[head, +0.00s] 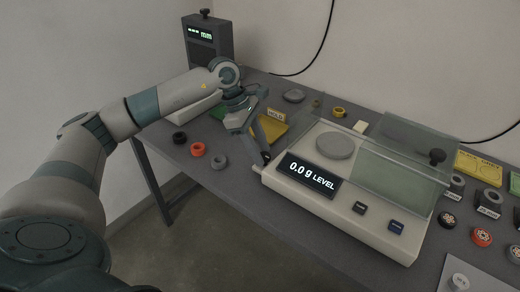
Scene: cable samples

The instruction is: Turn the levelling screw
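The balance (345,210) is a pale box on the grey table, with a round pan (335,146) and a display (310,175) reading "0.0 g LEVEL". My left gripper (265,157) reaches down to the balance's left side, with its dark fingertips close to the left front corner. The levelling screw is not clearly visible; the fingertips cover the spot beside that corner. I cannot tell whether the fingers are closed on anything. My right gripper is out of view.
A clear cover with a dark knob (437,157) sits at the balance's right. A yellow tray with a "HOLD" sign (277,115) stands behind the gripper. Cable rings (198,150) lie left, and several samples lie right. A dark "mm" display unit (207,40) stands at the back left.

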